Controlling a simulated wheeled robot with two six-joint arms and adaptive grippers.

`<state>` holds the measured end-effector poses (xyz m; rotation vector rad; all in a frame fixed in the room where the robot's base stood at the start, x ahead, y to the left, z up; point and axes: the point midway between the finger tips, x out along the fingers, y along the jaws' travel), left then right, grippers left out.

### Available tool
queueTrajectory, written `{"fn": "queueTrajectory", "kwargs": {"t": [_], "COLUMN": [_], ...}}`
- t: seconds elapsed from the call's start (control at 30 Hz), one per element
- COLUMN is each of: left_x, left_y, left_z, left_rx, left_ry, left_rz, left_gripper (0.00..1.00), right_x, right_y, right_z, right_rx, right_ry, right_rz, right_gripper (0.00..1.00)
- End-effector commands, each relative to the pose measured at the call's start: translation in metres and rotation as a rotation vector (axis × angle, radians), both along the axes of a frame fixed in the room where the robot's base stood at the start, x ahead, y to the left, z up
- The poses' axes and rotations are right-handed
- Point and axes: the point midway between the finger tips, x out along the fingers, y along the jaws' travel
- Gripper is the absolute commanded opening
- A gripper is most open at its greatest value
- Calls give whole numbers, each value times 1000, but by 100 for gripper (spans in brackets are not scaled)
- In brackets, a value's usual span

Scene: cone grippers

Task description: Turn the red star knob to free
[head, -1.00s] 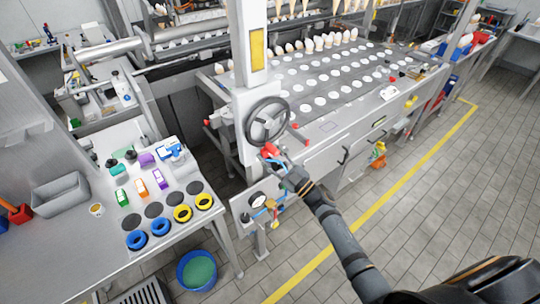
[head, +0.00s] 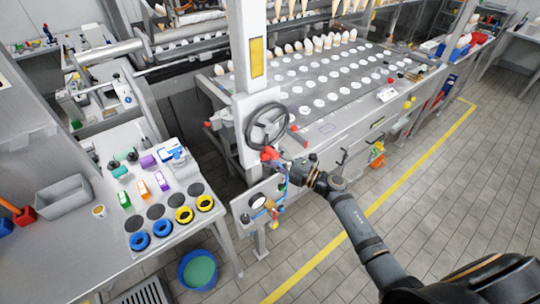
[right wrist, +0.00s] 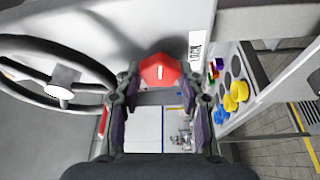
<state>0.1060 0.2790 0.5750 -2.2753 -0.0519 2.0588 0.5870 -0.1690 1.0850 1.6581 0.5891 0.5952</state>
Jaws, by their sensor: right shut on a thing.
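The red star knob (head: 269,154) sits on the white column just below the handwheel. In the right wrist view the knob (right wrist: 160,69) is between my fingertips and carries a short white mark, which stands upright in that picture. A white label (right wrist: 195,46) beside the knob seems to read LOCK, turned sideways. My right gripper (head: 283,162) reaches the knob from the lower right. In the right wrist view the gripper (right wrist: 161,82) is shut on the knob, one finger on each side. No label reading free can be made out. My left gripper is not in view.
The grey handwheel (head: 267,124) is close above the knob; it also shows in the right wrist view (right wrist: 58,90). The floor at right is open.

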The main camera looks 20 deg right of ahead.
Motion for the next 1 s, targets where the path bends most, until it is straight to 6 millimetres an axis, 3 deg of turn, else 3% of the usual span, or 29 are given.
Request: {"fn": "queueTrajectory", "kwargs": {"t": [0.4,0.93,0.97,1.0], "left_x": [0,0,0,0], "left_y": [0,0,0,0], "left_z": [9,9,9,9], "left_rx": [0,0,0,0], "left_ry": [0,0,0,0], "left_rz": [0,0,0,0], "left_gripper": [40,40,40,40], "right_x": [0,-1,-1,-1], "right_y": [0,0,0,0], "right_z": [0,-1,-1,-1], "right_rx": [-154,-172,-172,-171], "right_ry": [-54,-60,-60,-60], "right_rz": [0,0,0,0], "right_gripper": [7,7,43,48]}}
